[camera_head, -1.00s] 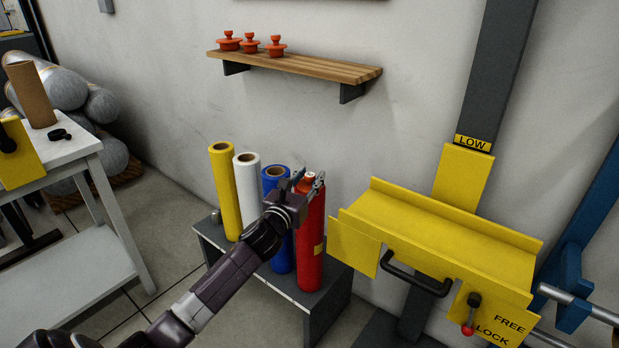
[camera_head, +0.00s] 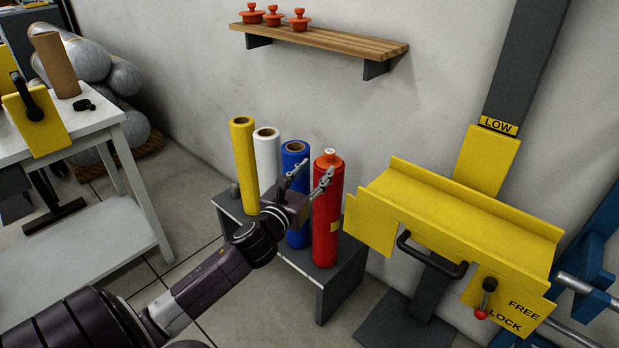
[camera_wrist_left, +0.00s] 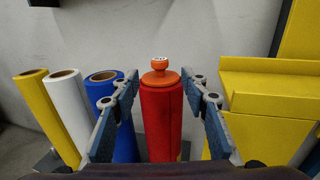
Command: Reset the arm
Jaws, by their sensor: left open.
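My left gripper (camera_head: 311,180) is open, with its arm coming in from the lower left. In the head view its fingers are beside the upper part of a red roll (camera_head: 328,215) with an orange knobbed cap (camera_head: 328,160). In the left wrist view the red roll (camera_wrist_left: 161,115) and its orange cap (camera_wrist_left: 159,75) show between the two spread fingers, with visible space on both sides. The gripper appears empty. The red roll stands upright on a low grey bench (camera_head: 338,297). My right gripper is not in view.
Yellow (camera_head: 245,165), white (camera_head: 267,160) and blue (camera_head: 295,165) rolls stand left of the red one. A yellow tray fixture (camera_head: 470,220) with a black handle is to the right. A wooden shelf (camera_head: 350,46) holds three orange caps (camera_head: 274,18). A white table (camera_head: 90,122) is at left.

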